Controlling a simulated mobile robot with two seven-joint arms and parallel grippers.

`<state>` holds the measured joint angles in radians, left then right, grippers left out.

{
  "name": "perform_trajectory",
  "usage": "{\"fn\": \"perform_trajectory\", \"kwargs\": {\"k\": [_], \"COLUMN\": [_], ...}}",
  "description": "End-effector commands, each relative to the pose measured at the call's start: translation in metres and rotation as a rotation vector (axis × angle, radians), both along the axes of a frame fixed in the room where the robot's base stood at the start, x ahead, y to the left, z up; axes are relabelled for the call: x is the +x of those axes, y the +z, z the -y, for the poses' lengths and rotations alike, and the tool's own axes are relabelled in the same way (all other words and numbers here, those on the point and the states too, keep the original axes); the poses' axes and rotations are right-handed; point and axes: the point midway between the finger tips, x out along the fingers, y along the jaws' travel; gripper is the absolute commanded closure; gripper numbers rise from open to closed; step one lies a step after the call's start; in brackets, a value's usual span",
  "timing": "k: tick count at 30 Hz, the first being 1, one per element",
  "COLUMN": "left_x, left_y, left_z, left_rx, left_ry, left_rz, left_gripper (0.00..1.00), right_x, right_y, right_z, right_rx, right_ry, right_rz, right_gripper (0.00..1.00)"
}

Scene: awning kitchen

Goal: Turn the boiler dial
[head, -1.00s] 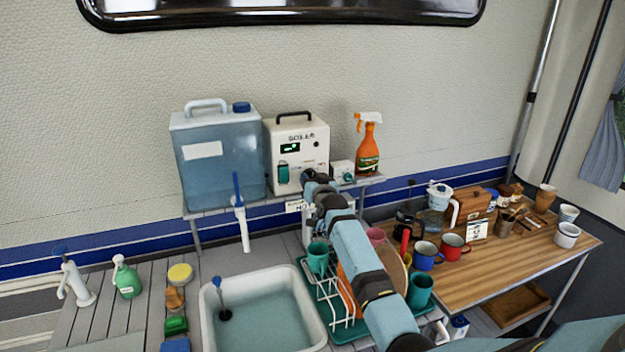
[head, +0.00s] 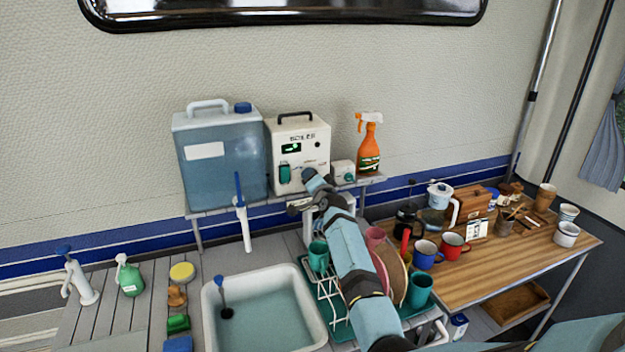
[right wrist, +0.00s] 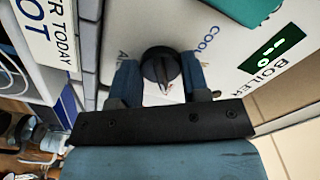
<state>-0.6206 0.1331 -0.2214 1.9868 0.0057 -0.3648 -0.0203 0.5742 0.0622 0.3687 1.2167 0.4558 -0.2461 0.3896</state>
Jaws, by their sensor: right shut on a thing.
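The boiler (head: 313,148) is a white box with a black top handle and a lit green display, standing on the shelf. It also shows in the right wrist view (right wrist: 222,58). Its round black dial (right wrist: 160,66) is on the front panel, with printed lettering around it. My right gripper (right wrist: 161,78) has its two blue fingers on either side of the dial, shut on it. In the head view my right gripper (head: 308,182) is at the boiler's lower front and hides the dial. My left gripper is not in view.
A blue-tinted water tank (head: 222,170) stands left of the boiler. Below are the sink (head: 211,310) and a dish rack with cups and plates. The wooden table (head: 480,270) holds mugs.

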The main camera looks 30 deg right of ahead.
Motion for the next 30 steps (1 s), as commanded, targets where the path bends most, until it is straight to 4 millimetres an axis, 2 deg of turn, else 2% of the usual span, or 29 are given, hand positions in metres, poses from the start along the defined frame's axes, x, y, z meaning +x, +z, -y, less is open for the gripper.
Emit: {"fn": "perform_trajectory", "kwargs": {"k": [9, 22, 23, 25, 30], "left_x": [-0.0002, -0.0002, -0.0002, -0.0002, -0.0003], "left_y": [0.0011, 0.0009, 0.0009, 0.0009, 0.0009], "left_z": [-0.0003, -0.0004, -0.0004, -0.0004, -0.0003], "left_rx": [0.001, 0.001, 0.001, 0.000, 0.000], "left_ry": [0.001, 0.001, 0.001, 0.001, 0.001], "left_rz": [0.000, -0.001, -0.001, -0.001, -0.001], "left_gripper": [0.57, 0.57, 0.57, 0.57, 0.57], "right_x": [0.0001, 0.0002, 0.0002, 0.0002, 0.0002], "right_y": [-0.0004, -0.0004, -0.0004, -0.0004, -0.0001], "right_z": [-0.0010, -0.0010, -0.0010, -0.0009, -0.0006], "right_rx": [0.074, 0.080, 0.080, 0.080, 0.079], "right_ry": [0.001, 0.001, 0.001, 0.001, 0.001], "right_rz": [0.016, 0.017, 0.017, 0.019, 0.018], "right_gripper": [0.81, 0.81, 0.51, 0.34, 0.33]}}
